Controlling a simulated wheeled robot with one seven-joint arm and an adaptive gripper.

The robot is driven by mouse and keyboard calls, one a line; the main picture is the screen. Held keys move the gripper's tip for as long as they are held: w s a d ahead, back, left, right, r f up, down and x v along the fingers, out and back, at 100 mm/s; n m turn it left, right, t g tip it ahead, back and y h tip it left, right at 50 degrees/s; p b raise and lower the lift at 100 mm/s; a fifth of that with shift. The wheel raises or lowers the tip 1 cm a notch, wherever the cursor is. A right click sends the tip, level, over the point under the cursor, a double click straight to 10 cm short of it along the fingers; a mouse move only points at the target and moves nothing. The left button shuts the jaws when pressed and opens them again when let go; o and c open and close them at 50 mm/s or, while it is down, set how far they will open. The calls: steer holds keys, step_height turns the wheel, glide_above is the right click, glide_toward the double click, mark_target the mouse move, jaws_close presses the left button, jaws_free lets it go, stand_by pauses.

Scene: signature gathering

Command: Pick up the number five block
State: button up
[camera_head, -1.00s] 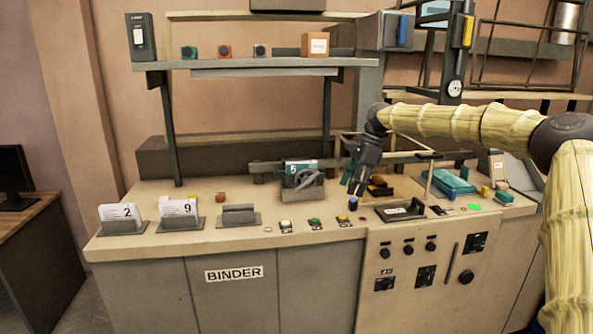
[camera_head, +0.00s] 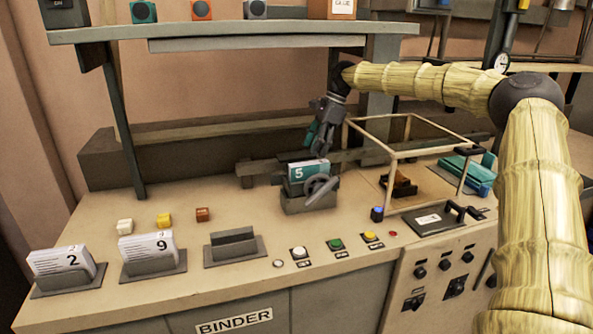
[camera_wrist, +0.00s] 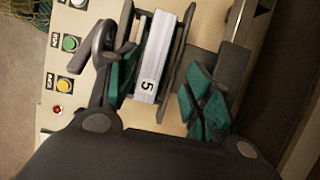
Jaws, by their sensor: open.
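The number five block (camera_head: 309,171) is a stack with a white top, a teal front and a "5" on it. My gripper (camera_head: 318,143) is open and empty, pointing down just above the block's far right end. In the wrist view the block (camera_wrist: 164,45) stands upright between two dark plates. The teal fingertips of my gripper (camera_wrist: 163,92) lie on either side of it, apart from it. I cannot tell the exact height between them.
Blocks marked 2 (camera_head: 63,262) and 9 (camera_head: 148,246) stand in holders at left, beside an empty holder (camera_head: 234,246). A wire frame (camera_head: 405,160) stands right of the vise. An overhead shelf (camera_head: 235,30) is behind. Buttons (camera_head: 336,244) line the bench front.

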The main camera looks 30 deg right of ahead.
mark_target(311, 163)
steer(key=shift+f, duration=0.1)
steer(key=shift+s+a+f+p, duration=0.1)
steer(key=shift+a+f+p, duration=0.1)
steer(key=shift+p, duration=0.1)
steer(key=shift+s+a+f+p, duration=0.15)
steer(key=shift+s+p, duration=0.15)
steer(key=shift+s, duration=0.35)
steer(key=f, duration=0.1)
steer(key=w+a+f+p, duration=0.1)
steer(key=f, duration=0.1)
steer(key=f+p, duration=0.1)
steer(key=shift+w+a+f, duration=0.15)
steer(key=shift+w+f, duration=0.05)
steer(key=shift+w, duration=0.05)
steer(key=shift+s+a+f+p, duration=0.15)
steer(key=shift+s+f+p, duration=0.15)
steer(key=shift+f+p, duration=0.1)
steer(key=shift+w+a+f, duration=0.15)
steer(key=shift+w+f, duration=0.1)
steer(key=shift+f, duration=0.05)
steer(key=shift+s, duration=0.15)
steer(key=shift+f+b, duration=0.2)
steer(key=shift+b, duration=0.1)
